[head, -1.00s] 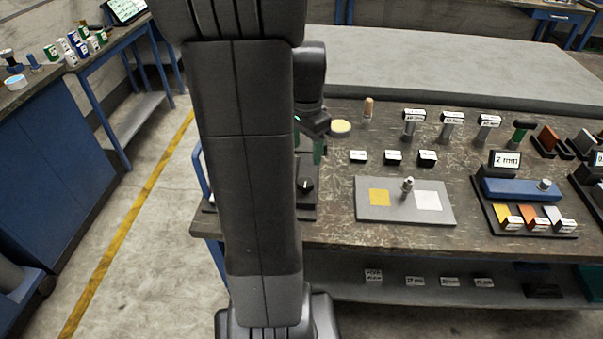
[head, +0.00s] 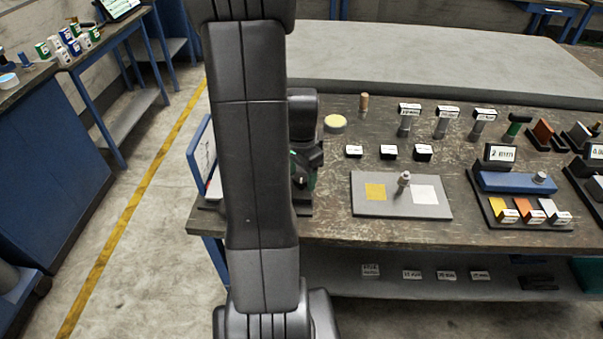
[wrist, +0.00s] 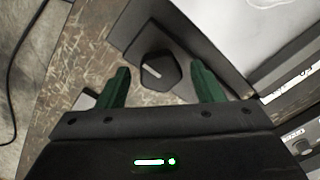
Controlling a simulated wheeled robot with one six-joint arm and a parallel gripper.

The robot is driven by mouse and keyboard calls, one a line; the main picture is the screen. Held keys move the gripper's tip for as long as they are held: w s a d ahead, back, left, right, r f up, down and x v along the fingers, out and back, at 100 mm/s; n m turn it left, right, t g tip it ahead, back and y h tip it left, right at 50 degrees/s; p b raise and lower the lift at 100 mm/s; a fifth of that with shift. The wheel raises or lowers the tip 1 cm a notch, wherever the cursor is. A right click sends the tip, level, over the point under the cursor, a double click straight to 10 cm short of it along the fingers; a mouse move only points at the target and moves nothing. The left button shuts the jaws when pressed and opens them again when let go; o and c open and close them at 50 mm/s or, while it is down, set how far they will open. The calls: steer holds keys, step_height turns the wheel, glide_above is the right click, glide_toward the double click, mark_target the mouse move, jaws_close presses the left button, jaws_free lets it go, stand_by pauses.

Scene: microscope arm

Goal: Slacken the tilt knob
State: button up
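A black faceted knob (wrist: 158,72), which looks like the tilt knob, sits on a dark base plate (wrist: 128,32) in the wrist view. A pale line marks its top. My gripper (wrist: 159,69) is open. Its two green fingers stand apart on the left and right of the knob, with a gap on each side and no contact visible. In the head view my gripper (head: 306,172) is low at the left end of the bench, partly behind my arm. The knob cannot be made out clearly there.
The scratched bench top (head: 330,225) carries a grey plate (head: 385,207) with yellow and white squares right of my gripper. Small labelled blocks (head: 388,152) and a round yellow-topped piece (head: 335,122) stand behind. A blue frame (head: 197,150) is at the bench's left edge.

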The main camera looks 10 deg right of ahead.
steer(key=c, duration=0.9)
steer(key=shift+o, duration=0.2)
steer(key=shift+n, duration=0.3)
steer(key=n, duration=0.3)
steer(key=shift+n+b, duration=0.3)
steer(key=shift+n, duration=0.1)
steer(key=n, duration=0.3)
steer(key=shift+n, duration=0.3)
steer(key=n, duration=0.4)
steer(key=shift+b, duration=0.35)
steer(key=shift+n, duration=1.8)
